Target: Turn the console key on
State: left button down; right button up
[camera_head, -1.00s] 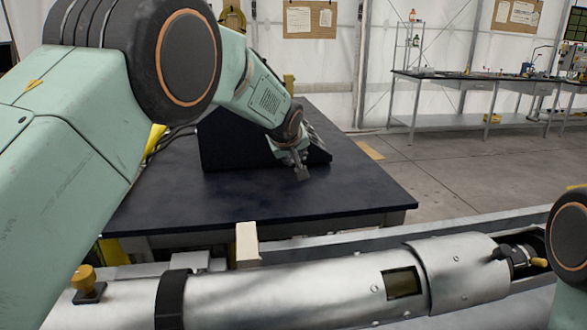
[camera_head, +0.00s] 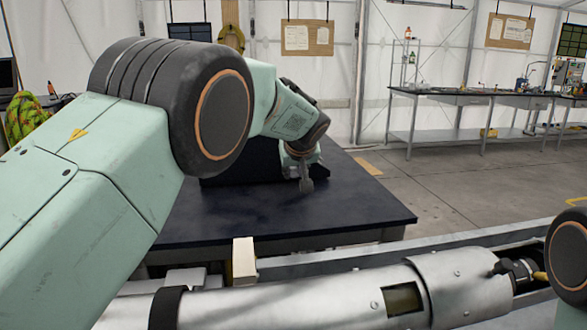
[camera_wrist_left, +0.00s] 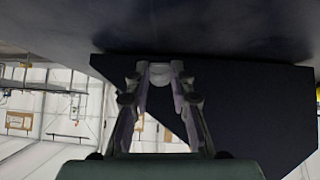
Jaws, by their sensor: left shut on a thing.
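The dark console (camera_head: 235,168) stands on the black table, largely hidden behind my left arm. It also shows as a dark wedge (camera_wrist_left: 255,105) in the left wrist view. My left gripper (camera_head: 306,185) points down beside the console's right end, low over the table. In the left wrist view its two fingers (camera_wrist_left: 160,74) are closed in on a small pale rounded piece (camera_wrist_left: 160,70). I cannot tell whether that piece is the console key. No key is otherwise clear in view. My right gripper is out of view.
The black table (camera_head: 350,205) has bare room at its right. A metal cylinder (camera_head: 330,305) lies across the foreground, with a pale block (camera_head: 244,258) near it. A long workbench (camera_head: 470,97) stands at the back right, across open floor.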

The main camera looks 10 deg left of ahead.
pick_arm(q)
jog(key=shift+d+f+y+p, duration=0.1)
jog(key=shift+y+p, duration=0.2)
jog(key=shift+y, duration=0.1)
dwell(0.3)
jog(key=c, duration=1.4)
grip_release()
jog(key=shift+c, duration=0.2)
notch_tip(320, 180, up, 10)
